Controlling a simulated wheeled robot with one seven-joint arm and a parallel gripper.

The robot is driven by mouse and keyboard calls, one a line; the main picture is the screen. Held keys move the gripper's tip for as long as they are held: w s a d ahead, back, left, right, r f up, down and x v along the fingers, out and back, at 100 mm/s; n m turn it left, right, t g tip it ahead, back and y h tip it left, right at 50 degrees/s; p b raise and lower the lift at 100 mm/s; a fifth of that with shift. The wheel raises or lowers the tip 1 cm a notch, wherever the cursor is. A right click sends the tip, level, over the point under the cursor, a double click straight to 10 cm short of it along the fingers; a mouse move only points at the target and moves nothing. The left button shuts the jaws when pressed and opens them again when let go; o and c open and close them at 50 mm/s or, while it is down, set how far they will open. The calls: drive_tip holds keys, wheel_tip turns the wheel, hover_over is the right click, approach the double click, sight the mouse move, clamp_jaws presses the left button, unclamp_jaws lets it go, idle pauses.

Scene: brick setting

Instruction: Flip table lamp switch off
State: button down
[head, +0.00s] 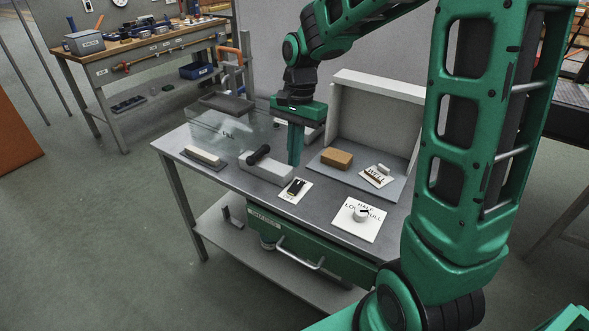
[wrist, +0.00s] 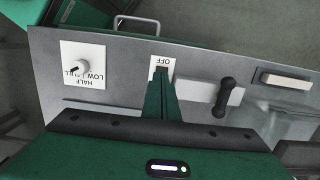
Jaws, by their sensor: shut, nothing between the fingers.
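A white plate with a black switch (head: 296,187) lies on the grey workbench near its front edge. In the wrist view the plate (wrist: 168,61) reads OFF, upside down, and the fingers cover part of the dark switch. My gripper (head: 295,163) points down with its green fingers together and empty. In the head view its tips appear just behind the switch plate. In the wrist view the fingertips (wrist: 161,80) overlap the plate's near edge; I cannot tell whether they touch it. I cannot make out a lamp.
A dial (head: 361,214) on a LOW/HALF/FULL card sits to the right. A black lever (head: 258,155) on a pale block stands close left of the fingers. A brown block (head: 337,159) and another small card (head: 379,177) lie behind. A drawer handle (head: 301,256) juts out in front.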

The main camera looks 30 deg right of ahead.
drive_tip(key=r, duration=0.4)
drive_tip(key=shift+s+a+r, duration=0.15)
drive_tip(key=shift+a+r, duration=0.15)
